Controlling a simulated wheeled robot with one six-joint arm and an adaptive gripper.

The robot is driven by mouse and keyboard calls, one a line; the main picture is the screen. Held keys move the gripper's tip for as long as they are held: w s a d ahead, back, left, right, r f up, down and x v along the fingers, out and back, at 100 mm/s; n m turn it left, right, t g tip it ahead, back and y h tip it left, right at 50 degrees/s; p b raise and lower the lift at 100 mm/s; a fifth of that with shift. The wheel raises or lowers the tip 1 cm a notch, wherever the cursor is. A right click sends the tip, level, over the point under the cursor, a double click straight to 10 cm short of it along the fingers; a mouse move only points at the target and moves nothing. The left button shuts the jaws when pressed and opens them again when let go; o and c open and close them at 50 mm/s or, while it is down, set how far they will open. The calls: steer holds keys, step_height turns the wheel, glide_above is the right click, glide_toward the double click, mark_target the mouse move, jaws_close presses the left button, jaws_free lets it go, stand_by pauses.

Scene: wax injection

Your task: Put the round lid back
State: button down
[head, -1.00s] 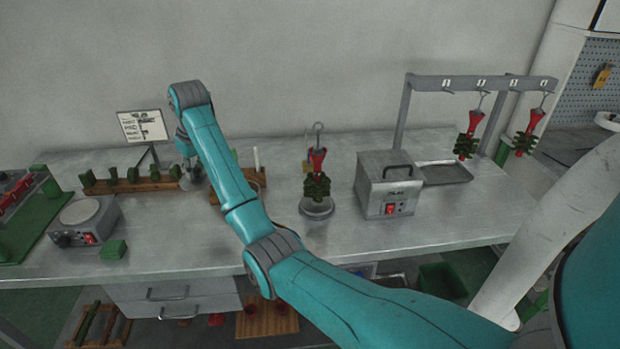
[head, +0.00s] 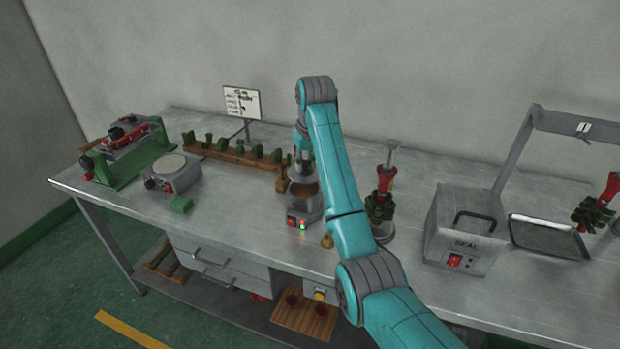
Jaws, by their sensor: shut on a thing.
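The round lid (head: 302,168) is a small grey metal disc under the end of my arm. My gripper (head: 302,156) is shut on it, with its fingers mostly hidden by my wrist and arm. Below the lid stands a small metal wax pot (head: 304,205), open at the top with brownish wax showing inside. Its front has a red switch and a lit green light. The lid is over the back part of the pot opening and appears raised above it; the exact gap is hard to tell.
A wooden rack with green pieces (head: 230,150) is left of the pot. A red-and-green wax tree (head: 381,200) stands right of my arm, near a metal box with a handle (head: 466,228).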

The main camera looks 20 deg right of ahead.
mark_target(305, 172)
steer(key=shift+a+f, duration=0.15)
steer(key=shift+f, duration=2.35)
steer(key=shift+f, duration=0.25)
steer(key=c, duration=1)
jaws_free()
steer(key=shift+o, duration=0.2)
